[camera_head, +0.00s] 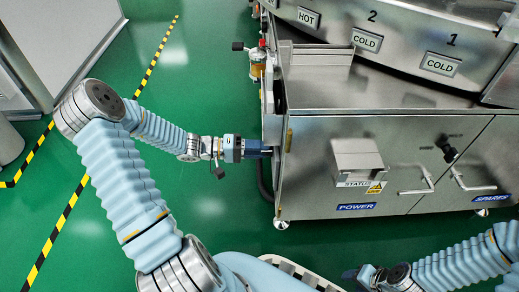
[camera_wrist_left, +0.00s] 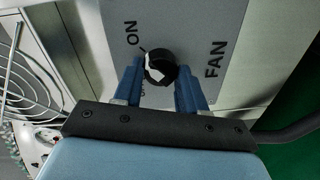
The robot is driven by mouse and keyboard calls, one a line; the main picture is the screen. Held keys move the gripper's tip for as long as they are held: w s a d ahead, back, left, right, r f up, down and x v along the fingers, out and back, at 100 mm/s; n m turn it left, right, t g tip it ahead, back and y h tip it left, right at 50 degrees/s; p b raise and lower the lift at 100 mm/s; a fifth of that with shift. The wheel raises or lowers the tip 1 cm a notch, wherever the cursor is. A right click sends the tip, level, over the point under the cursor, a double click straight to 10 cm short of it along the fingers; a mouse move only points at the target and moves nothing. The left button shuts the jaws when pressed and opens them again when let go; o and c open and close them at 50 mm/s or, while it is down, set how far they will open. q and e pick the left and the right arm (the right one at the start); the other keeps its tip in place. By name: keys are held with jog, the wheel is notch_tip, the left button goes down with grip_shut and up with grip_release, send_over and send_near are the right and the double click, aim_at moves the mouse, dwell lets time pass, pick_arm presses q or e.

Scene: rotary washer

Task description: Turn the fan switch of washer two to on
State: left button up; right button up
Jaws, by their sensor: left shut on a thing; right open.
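The fan switch (camera_wrist_left: 160,66) is a round black knob with a white pointer on a grey panel in the left wrist view. The ON label (camera_wrist_left: 131,33) is at its upper left and the FAN label (camera_wrist_left: 215,60) to its right. A label below is mostly hidden. My left gripper (camera_wrist_left: 160,76) is shut on the knob, one blue finger on each side. In the head view my left gripper (camera_head: 266,150) reaches the left side of the steel washer (camera_head: 310,145); the switch is hidden there. My right gripper (camera_head: 352,274) is open and apart from the washer at the bottom.
A STATUS box (camera_head: 358,158) and bar handles (camera_head: 412,182) stick out from the washer's front. A gauge and valve fitting (camera_head: 257,60) sits beyond my left gripper. The green floor (camera_head: 210,60) is open to the left. Coiled metal tubing (camera_wrist_left: 25,85) shows in the left wrist view.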

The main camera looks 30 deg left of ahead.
pick_arm(q)
jog(key=shift+f, duration=0.1)
jog(key=o, duration=1.1)
jog(key=shift+c, duration=0.2)
jog(key=p+v, duration=0.2)
jog(key=v, duration=1.2)
